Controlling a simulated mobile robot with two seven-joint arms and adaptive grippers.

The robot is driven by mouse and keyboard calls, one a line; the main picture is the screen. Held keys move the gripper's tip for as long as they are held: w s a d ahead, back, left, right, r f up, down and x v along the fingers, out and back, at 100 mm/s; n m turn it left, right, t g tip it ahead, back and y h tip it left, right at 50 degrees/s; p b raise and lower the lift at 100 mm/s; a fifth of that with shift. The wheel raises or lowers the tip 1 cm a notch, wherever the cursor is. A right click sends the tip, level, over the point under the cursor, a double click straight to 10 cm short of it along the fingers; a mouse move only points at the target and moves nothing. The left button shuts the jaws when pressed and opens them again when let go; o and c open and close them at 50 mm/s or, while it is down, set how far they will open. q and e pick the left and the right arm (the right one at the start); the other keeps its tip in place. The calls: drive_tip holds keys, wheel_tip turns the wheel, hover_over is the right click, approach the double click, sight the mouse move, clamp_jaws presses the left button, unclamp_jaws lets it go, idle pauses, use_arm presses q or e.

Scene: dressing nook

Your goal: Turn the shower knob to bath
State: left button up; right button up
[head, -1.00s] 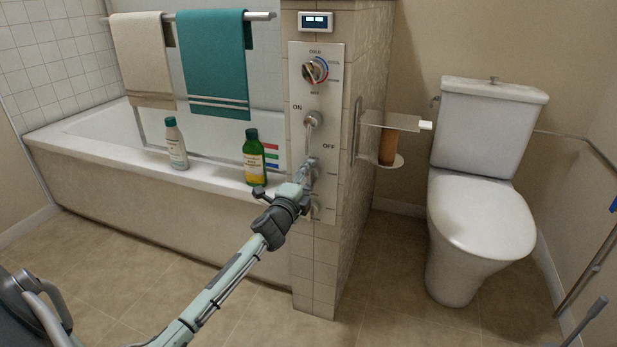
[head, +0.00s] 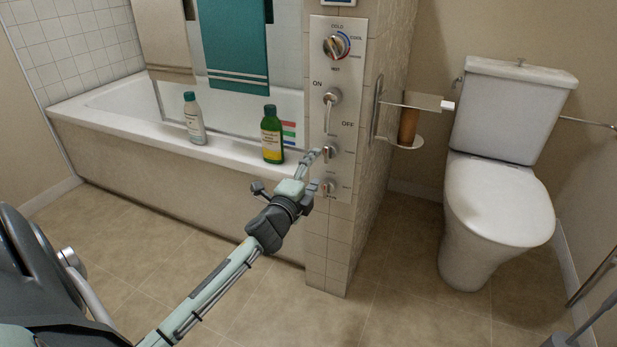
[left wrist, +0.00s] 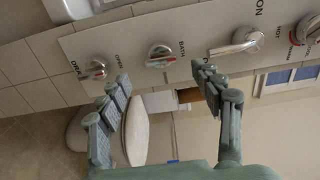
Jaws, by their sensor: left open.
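The control panel (head: 349,120) on the tiled pillar carries a column of controls. The shower knob (head: 328,152) is a round silver knob below the on/off lever; in the left wrist view the knob (left wrist: 160,55) has a "BATH" label beside it. A red mark shows on it, but its exact setting is hard to read. My left gripper (head: 314,174) is open in front of the panel. In the left wrist view its fingertips (left wrist: 160,74) are spread on either side of the knob's line, with the knob just beyond them and nothing held. My right gripper is not in view.
Close neighbours are the on/off lever (head: 331,97) above and the drain knob (head: 327,187) below; the temperature dial (head: 337,45) is at the top. Bottles (head: 272,135) stand on the bathtub rim (head: 225,150). A toilet (head: 500,195) stands right. Floor in front is clear.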

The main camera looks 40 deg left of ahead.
use_arm(q)
drive_tip(key=v, duration=0.3)
drive_tip(key=shift+s, duration=0.35)
drive_tip(key=s+d+f+n+g+p, duration=0.1)
drive_tip(key=s+d+f+n+g, duration=0.1)
drive_tip(key=s+f+n+g, duration=0.45)
drive_tip(key=s+d+f+n+g+p, duration=0.15)
drive_tip(key=s+f, duration=0.25)
drive_tip(key=f, duration=0.5)
drive_tip(key=s+d+f+n+g+h, duration=0.1)
drive_tip(key=s+d+f+n+g, duration=0.1)
drive_tip(key=s, duration=0.6)
drive_tip(key=s+d+f+n+g+h, duration=0.1)
drive_tip(key=s+d+f+n+g, duration=0.2)
drive_tip(key=s+d+f, duration=0.4)
drive_tip(key=shift+s+d+n+g+h+p, duration=0.35)
drive_tip(key=shift+s+d+g, duration=0.3)
drive_tip(key=shift+d+g, duration=0.15)
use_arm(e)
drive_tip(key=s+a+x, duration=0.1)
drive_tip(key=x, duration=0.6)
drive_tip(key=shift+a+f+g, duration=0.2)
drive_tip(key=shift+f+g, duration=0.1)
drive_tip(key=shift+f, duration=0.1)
